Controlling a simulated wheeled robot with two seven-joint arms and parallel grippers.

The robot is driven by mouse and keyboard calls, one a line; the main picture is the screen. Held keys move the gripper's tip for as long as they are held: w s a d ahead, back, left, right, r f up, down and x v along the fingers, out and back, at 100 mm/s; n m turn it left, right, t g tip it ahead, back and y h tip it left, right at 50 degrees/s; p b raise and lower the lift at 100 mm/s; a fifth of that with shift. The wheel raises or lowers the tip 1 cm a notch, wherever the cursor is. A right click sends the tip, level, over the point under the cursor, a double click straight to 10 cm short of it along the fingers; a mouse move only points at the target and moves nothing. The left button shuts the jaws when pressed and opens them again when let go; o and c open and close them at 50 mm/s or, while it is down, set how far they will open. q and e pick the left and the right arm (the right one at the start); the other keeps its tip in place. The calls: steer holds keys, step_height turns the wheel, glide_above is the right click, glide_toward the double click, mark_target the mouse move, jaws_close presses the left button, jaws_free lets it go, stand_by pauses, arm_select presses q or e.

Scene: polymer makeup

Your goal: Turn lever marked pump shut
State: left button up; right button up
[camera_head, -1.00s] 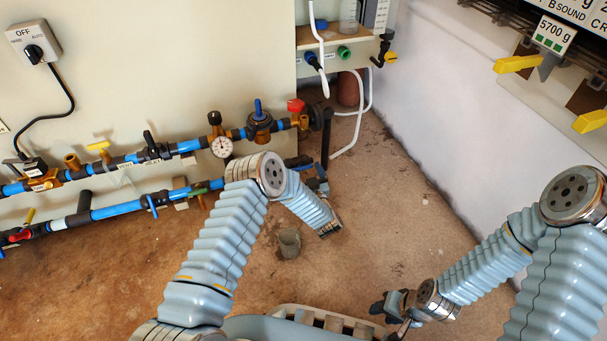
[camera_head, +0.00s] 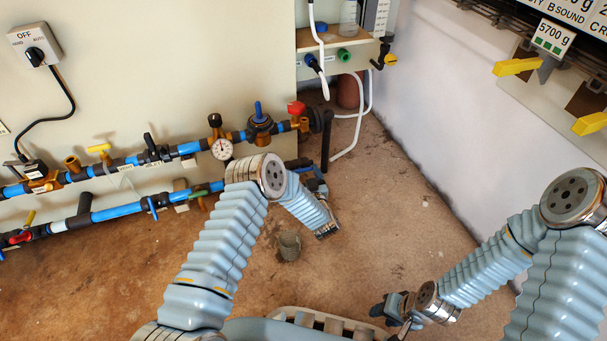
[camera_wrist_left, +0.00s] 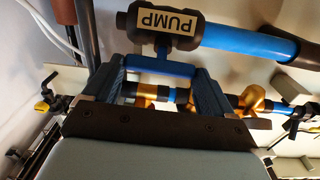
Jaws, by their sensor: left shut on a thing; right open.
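The valve marked PUMP (camera_wrist_left: 168,28) is a dark body with a cream label, upside down in the left wrist view. Its blue lever (camera_wrist_left: 160,66) has a short stem and a bar lying crosswise in that picture. My left gripper (camera_wrist_left: 160,72) is shut on this lever, with one finger at each end of the bar. In the head view, the left gripper is near the right end of the lower pipe; my arm partly hides it, and the lever is not clear there. My right gripper (camera_head: 385,306) is open and empty, low over the floor, away from the pipes.
The upper pipe carries a gauge (camera_head: 222,148), a red-handled valve (camera_head: 296,107) and other fittings. A dark vertical pipe (camera_head: 327,140) stands beside the PUMP valve. A small cup (camera_head: 289,246) is on the floor.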

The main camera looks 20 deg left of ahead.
arm_select(q)
steer(key=m+t+h+p, duration=0.1)
steer(key=m+h, duration=0.2)
steer(key=m, duration=0.2)
steer(key=shift+s+r, duration=0.1)
steer(key=m+h, duration=0.1)
steer(key=m, duration=0.2)
steer(key=m+h+p, duration=0.1)
steer(key=m+h, duration=0.1)
steer(key=shift+a+m, duration=0.15)
steer(key=shift+m, duration=0.25)
steer(key=m+h, duration=0.1)
steer(key=m, duration=0.2)
steer(key=m+g+h, duration=0.1)
steer(key=m, duration=0.2)
steer(key=shift+a+r+h, duration=0.1)
steer(key=shift+a+h, duration=0.05)
steer(key=shift+h, duration=0.15)
steer(key=shift+m+g+h+p, duration=0.55)
steer(key=shift+m+g, duration=0.55)
steer(key=shift+m, duration=0.8)
steer(key=o, duration=0.8)
steer(key=shift+o, duration=0.2)
steer(key=shift+r, duration=0.1)
